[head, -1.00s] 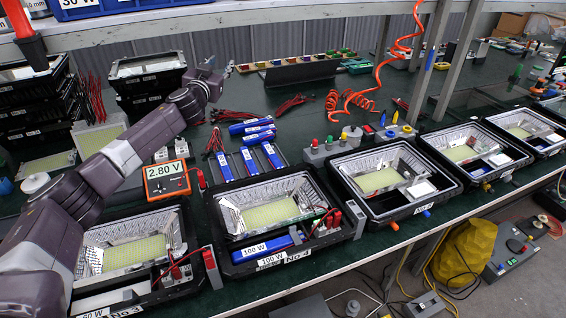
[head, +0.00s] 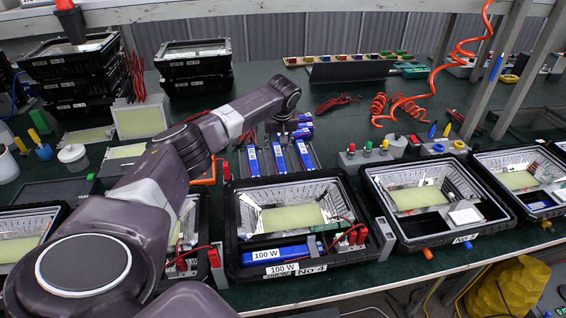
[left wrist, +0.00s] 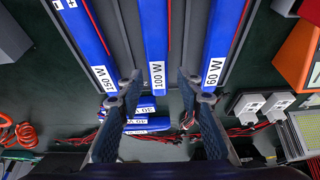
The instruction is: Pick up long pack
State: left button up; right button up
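Three long blue packs lie side by side on a dark rack. In the left wrist view they are labelled 150 W (left wrist: 88,40), 100 W (left wrist: 155,40) and 60 W (left wrist: 222,40). In the head view, the middle long pack (head: 279,160) shows below my left gripper (head: 284,127). The left wrist view shows the left gripper (left wrist: 159,88) open and empty, its fingers either side of the 100 W pack's labelled end. Whether the fingers are level with the pack is unclear. Another blue 100 W pack (head: 275,253) lies in housing No 4 (head: 237,262). My right gripper is not in view.
Short blue packs (left wrist: 147,124) lie beyond the rack. Other open housings (head: 398,243) line the table's front edge. Stacked black housings (head: 65,90) stand at the back left. A coiled orange hose (head: 407,105) hangs at the right.

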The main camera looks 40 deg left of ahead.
aim_at(279, 154)
pick_arm(q)
jog(key=shift+d+x, duration=0.1)
jog(key=shift+x, duration=1.35)
jog(key=shift+d+x, duration=0.15)
jog(key=shift+x, duration=1.25)
jog(key=shift+w, duration=0.1)
grip_shut()
